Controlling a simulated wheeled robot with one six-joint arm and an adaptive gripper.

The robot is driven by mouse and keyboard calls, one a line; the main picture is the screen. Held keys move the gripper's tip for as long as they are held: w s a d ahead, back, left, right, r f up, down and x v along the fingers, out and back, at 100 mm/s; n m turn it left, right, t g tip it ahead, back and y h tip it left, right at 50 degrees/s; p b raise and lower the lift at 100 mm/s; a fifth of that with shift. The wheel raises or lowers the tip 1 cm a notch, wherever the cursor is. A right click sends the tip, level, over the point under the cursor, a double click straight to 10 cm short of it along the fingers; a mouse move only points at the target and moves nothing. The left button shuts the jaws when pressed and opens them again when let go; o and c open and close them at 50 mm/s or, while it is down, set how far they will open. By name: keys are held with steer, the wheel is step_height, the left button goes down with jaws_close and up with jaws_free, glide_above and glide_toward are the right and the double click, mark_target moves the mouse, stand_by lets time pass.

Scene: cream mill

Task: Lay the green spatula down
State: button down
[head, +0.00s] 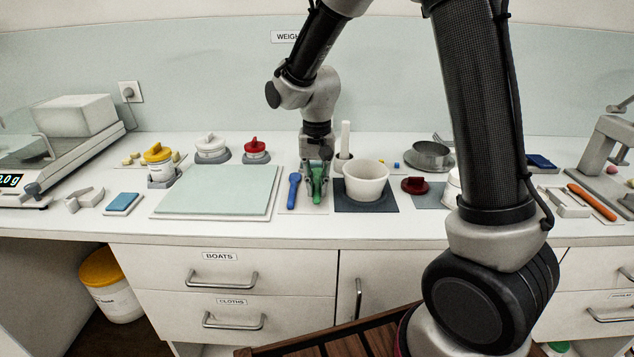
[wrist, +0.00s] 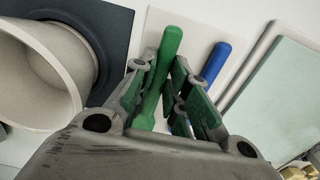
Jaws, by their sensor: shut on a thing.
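My gripper (head: 317,172) points down over the middle of the counter. It is shut on the green spatula (head: 318,190). In the wrist view the green spatula (wrist: 165,65) runs between the two fingers (wrist: 163,95). The blue spatula (head: 294,190) lies just left of it on a pale mat (head: 303,208) in the head view. The blue spatula (wrist: 214,64) is right of the green one in the wrist view. The green spatula is at or very near the mat; I cannot tell whether it touches. The fingers hide part of it.
A white mortar (head: 366,182) on a dark mat (head: 352,207) stands close on the right, with a pestle (head: 345,138) behind. A pale green board (head: 215,192) lies to the left. Lidded jars (head: 211,149) stand behind it. The counter's front strip is clear.

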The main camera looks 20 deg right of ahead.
steer(key=shift+f, duration=0.45)
steer(key=shift+f, duration=0.2)
stand_by(0.3)
steer(key=c, duration=1.3)
jaws_free()
steer(key=shift+r, duration=0.1)
